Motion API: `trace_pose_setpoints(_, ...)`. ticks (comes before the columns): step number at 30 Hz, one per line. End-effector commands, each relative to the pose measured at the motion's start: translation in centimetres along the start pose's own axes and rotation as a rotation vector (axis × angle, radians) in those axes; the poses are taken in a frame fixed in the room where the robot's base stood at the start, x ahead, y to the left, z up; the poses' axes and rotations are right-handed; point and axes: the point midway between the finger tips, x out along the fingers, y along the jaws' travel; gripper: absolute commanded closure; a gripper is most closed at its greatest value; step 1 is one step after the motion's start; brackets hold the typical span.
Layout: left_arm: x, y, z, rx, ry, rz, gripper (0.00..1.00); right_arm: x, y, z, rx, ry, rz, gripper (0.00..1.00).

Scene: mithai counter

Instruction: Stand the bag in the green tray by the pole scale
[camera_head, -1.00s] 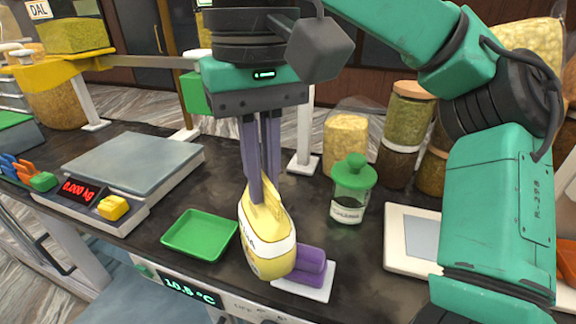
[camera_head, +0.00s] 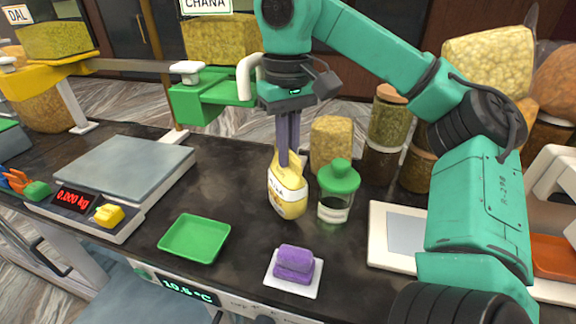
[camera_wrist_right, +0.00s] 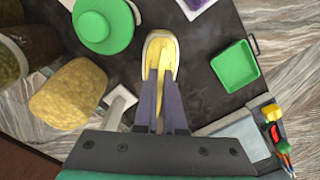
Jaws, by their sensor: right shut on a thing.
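The yellow bag (camera_head: 287,193) with a white label is held upright by its pinched top, over the counter just left of the green-lidded jar. My right gripper (camera_head: 289,160) is shut on the bag's top, and its fingers also show in the right wrist view (camera_wrist_right: 160,100). The green tray (camera_head: 195,238) is empty and lies on the counter to the left of the bag; it also shows in the right wrist view (camera_wrist_right: 235,66). The pole scale (camera_head: 128,165) with a red display stands left of the tray. My left gripper is not in view.
A green-lidded jar (camera_head: 337,190) stands close to the bag's right. A purple stack (camera_head: 294,263) sits on a white square in front. A pale device (camera_head: 398,236) lies to the right. Filled jars and bags line the back. The counter between bag and tray is clear.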

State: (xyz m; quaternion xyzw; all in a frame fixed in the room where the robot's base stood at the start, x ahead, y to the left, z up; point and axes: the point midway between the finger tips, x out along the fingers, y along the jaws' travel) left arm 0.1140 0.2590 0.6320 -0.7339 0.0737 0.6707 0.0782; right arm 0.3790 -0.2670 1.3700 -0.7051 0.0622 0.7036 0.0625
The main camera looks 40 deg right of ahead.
Motion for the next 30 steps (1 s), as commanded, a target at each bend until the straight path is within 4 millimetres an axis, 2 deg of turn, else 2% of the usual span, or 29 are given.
trace_pose_setpoints(9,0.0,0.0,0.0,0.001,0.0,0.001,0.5,3.6,0.0,0.1,0.0,-0.002,-0.001,1.0)
trace_pose_setpoints(21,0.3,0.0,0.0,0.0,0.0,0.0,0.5,4.2,0.0,0.1,0.003,0.001,0.0,1.0)
trace_pose_setpoints(22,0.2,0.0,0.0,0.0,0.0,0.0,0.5,4.1,0.0,0.0,0.003,0.001,0.0,0.81)
trace_pose_setpoints(23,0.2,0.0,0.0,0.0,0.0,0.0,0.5,4.0,0.0,0.0,0.003,0.001,0.0,0.7)
trace_pose_setpoints(24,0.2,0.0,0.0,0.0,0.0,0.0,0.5,4.0,0.0,0.0,0.003,0.001,0.0,0.63)
trace_pose_setpoints(30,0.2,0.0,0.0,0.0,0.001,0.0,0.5,4.0,0.0,0.1,0.003,0.001,0.0,0.63)
